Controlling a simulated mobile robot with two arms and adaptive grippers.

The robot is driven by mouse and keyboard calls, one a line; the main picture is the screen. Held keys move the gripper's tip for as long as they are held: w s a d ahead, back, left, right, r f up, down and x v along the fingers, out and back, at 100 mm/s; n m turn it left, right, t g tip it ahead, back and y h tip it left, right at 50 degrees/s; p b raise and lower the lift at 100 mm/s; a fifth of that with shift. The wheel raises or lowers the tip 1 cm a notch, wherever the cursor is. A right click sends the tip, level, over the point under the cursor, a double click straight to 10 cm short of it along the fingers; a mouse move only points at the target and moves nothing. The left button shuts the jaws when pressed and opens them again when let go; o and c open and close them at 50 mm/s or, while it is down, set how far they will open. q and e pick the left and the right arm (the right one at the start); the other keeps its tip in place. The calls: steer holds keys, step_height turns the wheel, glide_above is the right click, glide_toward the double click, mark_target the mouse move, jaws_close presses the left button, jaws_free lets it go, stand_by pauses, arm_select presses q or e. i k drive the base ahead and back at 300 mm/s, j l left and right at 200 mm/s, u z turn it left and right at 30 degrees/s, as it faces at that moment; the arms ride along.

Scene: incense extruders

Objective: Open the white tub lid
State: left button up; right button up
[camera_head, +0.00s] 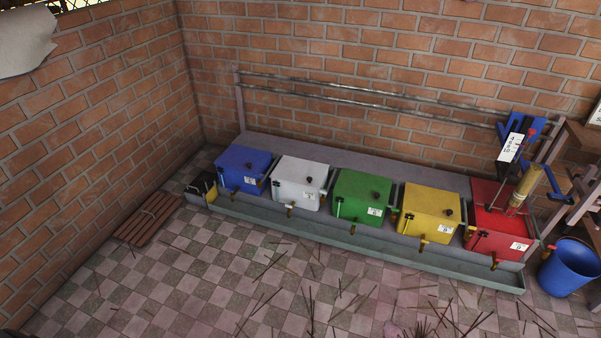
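The white tub (298,190) stands second from the left in a row of coloured tubs along the back brick wall. Its white lid (301,171) lies flat over the top and looks closed, with a small dark knob on it. A label is on its front face, and a small tap sits low at the front. Neither of my grippers is in view.
A blue tub (243,170) is left of the white one; a green tub (361,199), yellow tub (428,211) and red tub (497,228) are to its right. A grey trough (370,257) runs in front. Thin sticks litter the tiled floor (200,270). A blue bucket (570,268) stands right.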

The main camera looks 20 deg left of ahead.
mark_target(298, 171)
steer(key=i+j+u, duration=0.15)
steer(key=i+j, duration=0.8)
